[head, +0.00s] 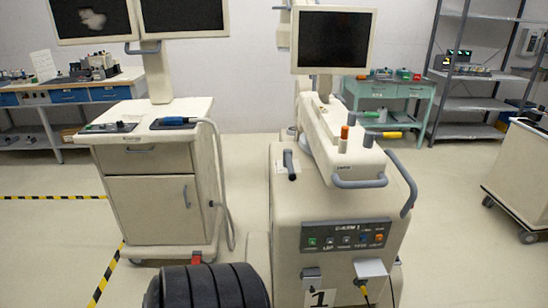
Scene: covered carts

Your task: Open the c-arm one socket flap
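C-arm one (290,205) is the cream machine in the middle of the head view. Its front has a dark panel (344,236) lettered C-ARM 1, with coloured buttons. Below the panel is a light grey flap (370,268) that looks raised and sticks out, with a yellow cable (365,293) hanging beneath it. To its left is a smaller dark grey cover (311,275), which looks closed. I cannot tell for sure which one is the socket flap. A white label with a 1 (320,299) is below. Neither gripper is in view.
A cream cart (150,190) with two screens stands on the left, with a hose on its right side. A teal workbench (392,90) and grey shelving (470,100) are behind. Another cart (520,170) is at the right edge. Clear floor lies right of the C-arm.

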